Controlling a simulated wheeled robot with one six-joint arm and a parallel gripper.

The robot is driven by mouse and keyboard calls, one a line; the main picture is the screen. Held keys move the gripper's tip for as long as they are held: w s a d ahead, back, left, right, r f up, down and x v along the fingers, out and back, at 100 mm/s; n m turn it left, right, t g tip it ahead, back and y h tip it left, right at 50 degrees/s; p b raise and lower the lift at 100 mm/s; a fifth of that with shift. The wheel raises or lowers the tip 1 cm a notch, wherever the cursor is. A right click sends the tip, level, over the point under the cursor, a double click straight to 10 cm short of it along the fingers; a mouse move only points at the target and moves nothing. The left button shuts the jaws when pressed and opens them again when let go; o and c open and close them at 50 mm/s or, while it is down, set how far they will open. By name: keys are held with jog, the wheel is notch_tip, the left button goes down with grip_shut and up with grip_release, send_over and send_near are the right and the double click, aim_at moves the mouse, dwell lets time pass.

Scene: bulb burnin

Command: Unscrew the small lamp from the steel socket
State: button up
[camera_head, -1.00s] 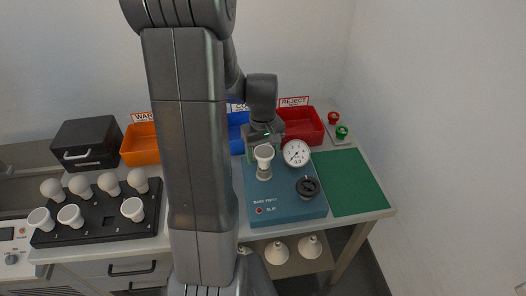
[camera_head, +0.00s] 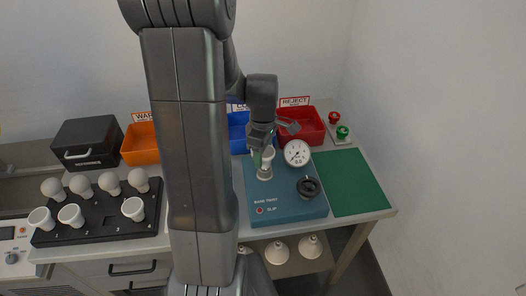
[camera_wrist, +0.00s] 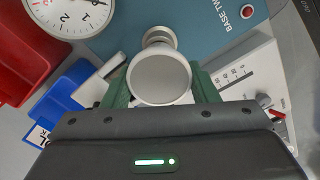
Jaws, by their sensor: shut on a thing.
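The small white lamp (camera_head: 268,151) stands upright at the steel socket (camera_head: 265,174) on the blue tester box (camera_head: 290,207). My gripper (camera_head: 262,158) is shut on the lamp, with a green finger in front of part of it. In the wrist view the lamp's round pale face (camera_wrist: 160,78) sits between the green fingers, and the socket (camera_wrist: 158,37) shows just beyond it. I cannot tell how far the lamp's thread sits in the socket.
A dial gauge (camera_head: 297,153) and a black knob (camera_head: 308,187) are on the box. Orange (camera_head: 141,146), blue (camera_head: 238,131) and red (camera_head: 304,127) bins stand behind. A black rack (camera_head: 98,213) of lamps is at left. A green mat (camera_head: 350,182) lies bare at right.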

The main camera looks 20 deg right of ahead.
jog(key=n, duration=0.4)
jog(key=shift+s, duration=0.2)
jog(key=n, duration=0.3)
jog(key=shift+s+n, duration=0.1)
jog(key=shift+n, duration=0.2)
jog(key=n, duration=0.6)
jog(key=shift+s+a+n, duration=0.1)
jog(key=shift+s+n, duration=0.05)
jog(key=shift+n, duration=0.25)
jog(key=o, duration=0.9)
jog(key=shift+c, duration=0.2)
